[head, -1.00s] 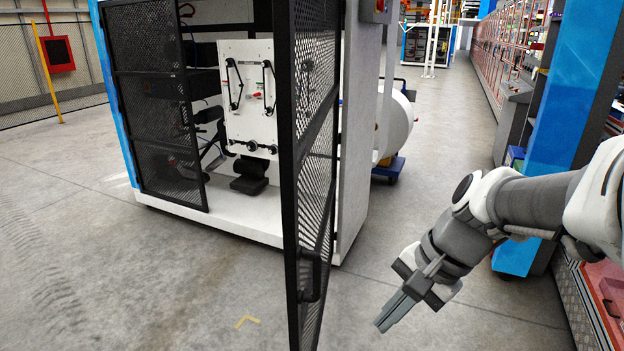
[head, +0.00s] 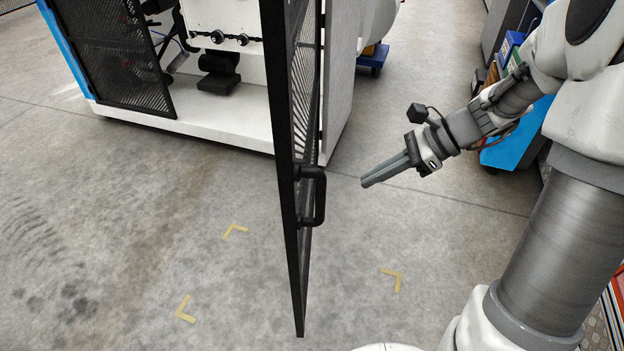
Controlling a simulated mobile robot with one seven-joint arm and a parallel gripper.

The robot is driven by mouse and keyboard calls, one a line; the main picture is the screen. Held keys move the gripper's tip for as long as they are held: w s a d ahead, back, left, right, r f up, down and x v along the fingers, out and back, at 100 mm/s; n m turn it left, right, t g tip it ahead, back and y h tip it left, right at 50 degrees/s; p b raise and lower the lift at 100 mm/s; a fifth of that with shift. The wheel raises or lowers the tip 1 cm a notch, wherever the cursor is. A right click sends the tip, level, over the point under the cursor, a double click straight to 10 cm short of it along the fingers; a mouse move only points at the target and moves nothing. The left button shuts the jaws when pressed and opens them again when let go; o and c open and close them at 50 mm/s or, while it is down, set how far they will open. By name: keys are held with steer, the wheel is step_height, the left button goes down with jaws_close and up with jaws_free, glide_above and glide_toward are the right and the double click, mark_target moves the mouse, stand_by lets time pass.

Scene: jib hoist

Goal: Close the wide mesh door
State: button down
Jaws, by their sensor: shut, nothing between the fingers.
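The wide mesh door (head: 303,100) has a black frame and stands swung open, nearly edge-on in the head view. Its black bar handle (head: 319,196) sits on the right-hand face, low in the picture. The white machine cabinet (head: 180,125) stands behind it with its front opening exposed. My gripper (head: 364,184) is to the right of the door, close to the handle's height in the picture and apart from it. Its fingers are together and empty, pointing left toward the door.
A second mesh panel (head: 115,55) covers the cabinet's left part. Yellow corner marks (head: 235,231) lie on the grey floor, which is clear around the door. A blue post base (head: 515,140) and bins stand behind my arm at right.

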steer(key=b, duration=0.2)
glide_toward(300, 203)
steer(key=d+f+x, duration=0.1)
steer(key=x, duration=0.4)
steer(key=shift+s+a+r, duration=0.1)
steer(key=shift+a+r, duration=0.1)
steer(key=shift+a, duration=0.2)
steer(key=shift+s+a+r, duration=0.15)
steer(key=shift+a+r, duration=0.05)
steer(key=shift+a, duration=0.25)
